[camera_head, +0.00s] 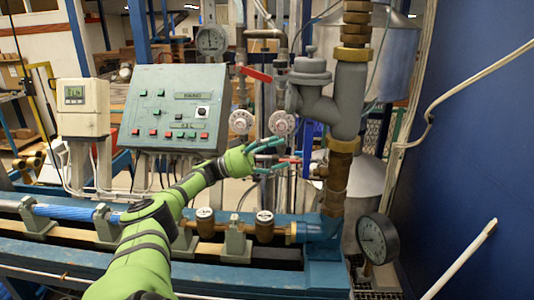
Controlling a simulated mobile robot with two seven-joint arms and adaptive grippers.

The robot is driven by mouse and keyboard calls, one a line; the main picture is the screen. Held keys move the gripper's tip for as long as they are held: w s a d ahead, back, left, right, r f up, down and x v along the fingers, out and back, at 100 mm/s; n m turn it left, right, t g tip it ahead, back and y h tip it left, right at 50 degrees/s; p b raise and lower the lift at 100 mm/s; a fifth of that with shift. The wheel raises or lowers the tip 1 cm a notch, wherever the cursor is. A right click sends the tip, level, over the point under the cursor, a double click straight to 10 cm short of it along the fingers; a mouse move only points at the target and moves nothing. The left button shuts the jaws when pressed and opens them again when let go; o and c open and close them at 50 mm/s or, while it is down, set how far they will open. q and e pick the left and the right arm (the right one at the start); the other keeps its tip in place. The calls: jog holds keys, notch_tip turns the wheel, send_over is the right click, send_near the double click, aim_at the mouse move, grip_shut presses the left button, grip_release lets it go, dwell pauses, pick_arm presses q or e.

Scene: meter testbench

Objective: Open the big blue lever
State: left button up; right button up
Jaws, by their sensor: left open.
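The big blue lever (307,138) stands upright beside the thick grey and brass pipe, right of the picture's middle. My left arm is green and reaches in from the bottom. My left gripper (283,156) is open, its two teal fingers pointing right towards the lever. The fingertips are just left of the lever, one higher and one lower. I cannot tell whether they touch it. Nothing shows between the fingers except background and a small red handle (290,160) near them. My right gripper is not in view.
A green control panel (173,108) and a grey display box (83,110) stand left. Two round white handwheels are above the gripper, with a red lever (255,74) higher up. A dial gauge (378,239) sits lower right. Blue pipework runs below my arm.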

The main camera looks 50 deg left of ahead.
pick_arm(q)
jog(key=shift+v, duration=1.55)
